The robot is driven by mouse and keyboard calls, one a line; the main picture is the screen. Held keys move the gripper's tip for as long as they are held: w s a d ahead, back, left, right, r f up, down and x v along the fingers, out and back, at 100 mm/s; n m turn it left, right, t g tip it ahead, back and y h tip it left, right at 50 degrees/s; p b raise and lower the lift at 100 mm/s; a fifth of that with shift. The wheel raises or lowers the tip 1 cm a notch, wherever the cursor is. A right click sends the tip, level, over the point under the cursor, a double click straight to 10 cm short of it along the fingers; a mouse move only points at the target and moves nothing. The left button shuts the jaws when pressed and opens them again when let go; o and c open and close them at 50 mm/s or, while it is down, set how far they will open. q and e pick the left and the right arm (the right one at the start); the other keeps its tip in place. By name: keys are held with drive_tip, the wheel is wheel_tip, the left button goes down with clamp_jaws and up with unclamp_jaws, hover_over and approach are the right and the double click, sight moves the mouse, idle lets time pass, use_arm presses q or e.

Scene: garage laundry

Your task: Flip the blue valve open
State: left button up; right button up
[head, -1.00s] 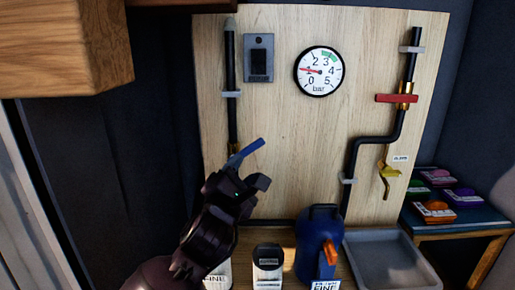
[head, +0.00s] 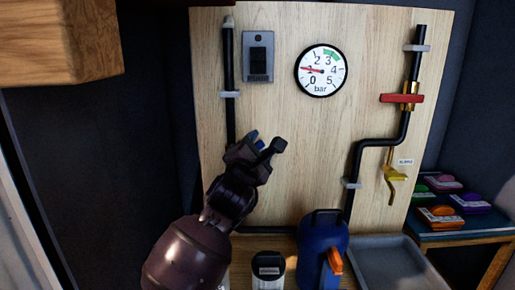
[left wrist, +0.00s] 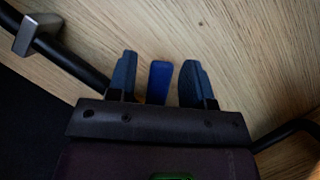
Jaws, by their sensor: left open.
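The blue valve handle (head: 252,135) is on the black pipe at the left of the wooden board, mostly hidden behind my left gripper (head: 258,145) in the head view. In the left wrist view the blue handle (left wrist: 159,83) stands between the two dark fingers of the left gripper (left wrist: 160,80). The gripper is open, with a gap visible on each side of the handle. The valve body is hidden by the gripper. My right gripper is in neither view.
A pressure gauge (head: 321,70) and a grey box (head: 258,57) are on the board. A red valve handle (head: 402,98) and a yellow tap (head: 393,180) sit on the right pipe. A blue jug (head: 321,250), a white-labelled container (head: 268,272) and a grey tray (head: 390,265) stand below.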

use_arm(q)
clamp_jaws()
idle(0.3)
drive_tip(key=shift+r, duration=0.1)
drive_tip(key=shift+a+r+n+t+y+p, duration=0.5)
drive_tip(key=shift+r+n, duration=0.1)
drive_tip(key=shift+n, duration=0.5)
drive_tip(key=shift+a+r+n+t+y, duration=0.25)
drive_tip(key=shift+n+t+y, duration=0.05)
drive_tip(key=shift+n, duration=0.7)
drive_tip(key=shift+a+n+p, duration=0.3)
drive_tip(key=shift+n, duration=0.3)
